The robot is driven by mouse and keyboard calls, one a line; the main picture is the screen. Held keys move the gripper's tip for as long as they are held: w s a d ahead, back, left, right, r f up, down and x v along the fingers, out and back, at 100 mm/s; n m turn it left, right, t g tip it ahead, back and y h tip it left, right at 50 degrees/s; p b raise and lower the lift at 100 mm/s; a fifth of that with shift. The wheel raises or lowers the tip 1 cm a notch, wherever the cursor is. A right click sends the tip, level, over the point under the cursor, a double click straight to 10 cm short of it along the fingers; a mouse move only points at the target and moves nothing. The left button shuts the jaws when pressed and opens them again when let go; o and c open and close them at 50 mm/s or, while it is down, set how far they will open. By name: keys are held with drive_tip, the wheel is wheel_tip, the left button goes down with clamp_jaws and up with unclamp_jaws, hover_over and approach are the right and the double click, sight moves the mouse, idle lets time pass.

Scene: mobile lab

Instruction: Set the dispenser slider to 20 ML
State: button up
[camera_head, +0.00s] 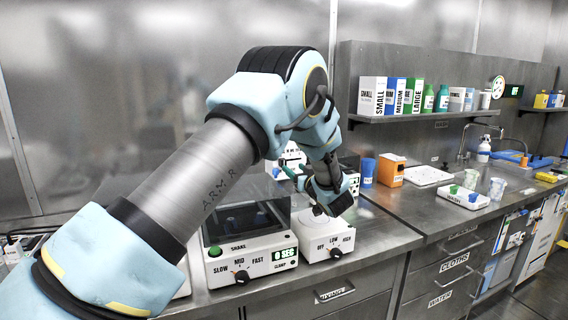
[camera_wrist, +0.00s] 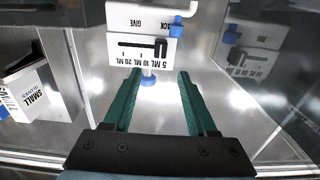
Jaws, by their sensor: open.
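The white dispenser (camera_wrist: 118,18) is at the top of the wrist view, its printing upside down. Its black slider (camera_wrist: 161,46) is at the right end of a dark horizontal slot, by what looks like the 5 ML mark; 20 ML is toward the left end. Blue parts show at its right side and below the panel. My gripper (camera_wrist: 160,73) is open, its green fingers apart just below the panel, with nothing gripped. In the head view the dispenser (camera_head: 293,153) is mostly hidden behind my arm, with my gripper (camera_head: 290,173) close to it.
A shaker (camera_head: 222,268) and a white device with an OFF/LOW/HIGH dial (camera_head: 313,247) stand on the counter in front. A blue cup (camera_head: 368,170) and an orange box (camera_head: 390,172) are to the right. The steel wall reflects the dispenser (camera_wrist: 250,62).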

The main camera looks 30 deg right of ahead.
sight(284, 160)
drive_tip(key=w+p, duration=0.1)
drive_tip(key=w, duration=0.5)
drive_tip(key=w+d+p, duration=0.1)
drive_tip(key=w, duration=0.1)
drive_tip(key=shift+w+p, duration=0.3)
drive_tip(key=shift+w, duration=0.1)
drive_tip(key=shift+c, duration=0.2)
clamp_jaws()
idle(0.7)
